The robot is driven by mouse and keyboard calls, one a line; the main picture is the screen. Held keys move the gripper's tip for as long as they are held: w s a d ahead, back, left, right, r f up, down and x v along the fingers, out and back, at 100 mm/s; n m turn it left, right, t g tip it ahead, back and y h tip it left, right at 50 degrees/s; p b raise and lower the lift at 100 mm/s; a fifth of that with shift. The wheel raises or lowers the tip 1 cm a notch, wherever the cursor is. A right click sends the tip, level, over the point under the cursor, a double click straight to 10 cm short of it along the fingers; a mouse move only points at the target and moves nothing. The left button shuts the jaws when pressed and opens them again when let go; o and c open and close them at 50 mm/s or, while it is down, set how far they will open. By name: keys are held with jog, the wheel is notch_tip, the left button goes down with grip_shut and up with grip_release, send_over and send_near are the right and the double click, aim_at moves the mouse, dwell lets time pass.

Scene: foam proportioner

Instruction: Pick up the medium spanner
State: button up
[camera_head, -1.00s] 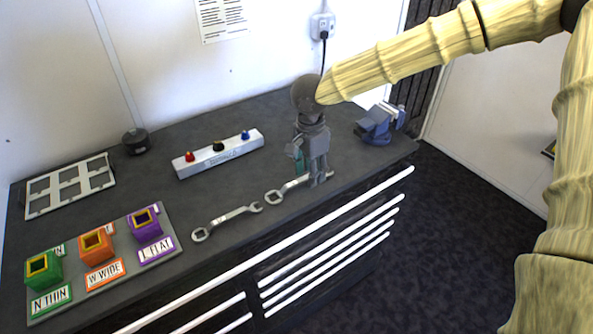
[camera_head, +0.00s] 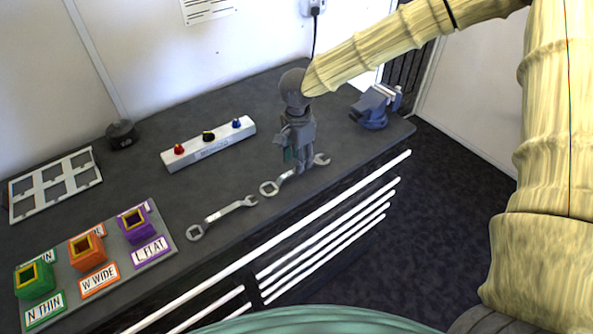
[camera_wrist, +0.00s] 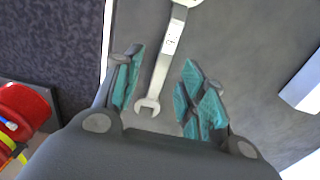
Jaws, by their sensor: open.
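Two silver spanners lie on the dark bench in the head view. One spanner (camera_head: 228,211) lies alone towards the front left. The other spanner (camera_head: 286,177) is under my gripper (camera_head: 297,163), which hides part of its shaft; both ends show. I cannot tell by size which is the medium one. In the wrist view my gripper (camera_wrist: 160,82) is open, with teal pads on both sides of a spanner (camera_wrist: 164,60). Its open jaw end is between the fingers, and its shaft runs up with a small label. The fingers do not visibly grip it.
A block of coloured sockets (camera_head: 168,252) stands at the front left. A white panel with knobs (camera_head: 208,146) lies behind the spanners. A blue vise (camera_head: 374,106) is to the right. A white frame (camera_head: 55,185) and a black round item (camera_head: 121,134) are at the left.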

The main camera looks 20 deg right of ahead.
jog(key=f, duration=0.1)
jog(key=f+p, duration=0.1)
jog(key=f, duration=0.1)
jog(key=shift+w+a+f+p, duration=0.1)
jog(key=shift+w+f+p, duration=0.15)
jog(key=shift+f+p, duration=0.15)
jog(key=shift+f, duration=0.45)
jog(key=shift+c, duration=0.5)
grip_shut()
